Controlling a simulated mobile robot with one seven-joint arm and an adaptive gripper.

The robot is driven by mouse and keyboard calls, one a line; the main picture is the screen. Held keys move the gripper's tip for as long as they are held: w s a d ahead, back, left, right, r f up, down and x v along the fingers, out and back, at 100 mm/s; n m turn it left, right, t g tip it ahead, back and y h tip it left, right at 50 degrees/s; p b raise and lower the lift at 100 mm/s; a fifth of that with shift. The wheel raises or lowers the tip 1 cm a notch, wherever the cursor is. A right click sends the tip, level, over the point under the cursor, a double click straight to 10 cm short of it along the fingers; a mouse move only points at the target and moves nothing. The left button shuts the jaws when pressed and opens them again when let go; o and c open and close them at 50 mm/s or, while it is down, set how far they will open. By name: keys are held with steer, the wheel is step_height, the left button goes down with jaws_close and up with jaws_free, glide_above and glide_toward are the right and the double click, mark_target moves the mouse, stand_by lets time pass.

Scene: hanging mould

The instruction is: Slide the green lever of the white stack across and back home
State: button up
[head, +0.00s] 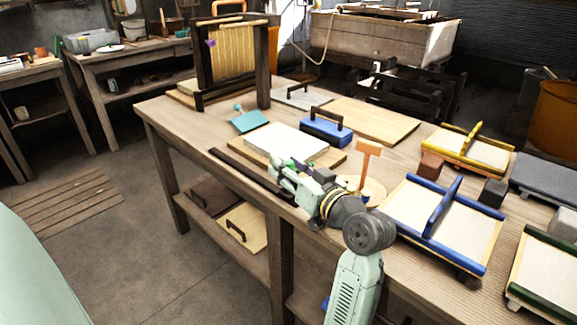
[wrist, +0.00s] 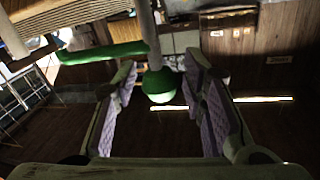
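The white stack (head: 285,140) lies on a wooden board on the workbench in the head view. In the wrist view a green ball knob (wrist: 161,85) sits at the end of a pale rod, and a green bar (wrist: 100,53) runs off to its left. The knob looks like part of the green lever. In the head view my gripper (head: 285,163) is at the front edge of the white stack and the lever is hard to make out. My gripper (wrist: 167,100) is open, with purple-padded fingers either side of the knob and a gap on the right.
A blue block with a black handle (head: 326,130) stands behind the stack. An orange upright piece (head: 367,162) stands to the right of my gripper. A blue-framed tray (head: 475,262) lies further right. A dark strip (head: 245,173) lies along the bench's front edge.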

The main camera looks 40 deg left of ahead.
jaws_close()
stand_by(0.6)
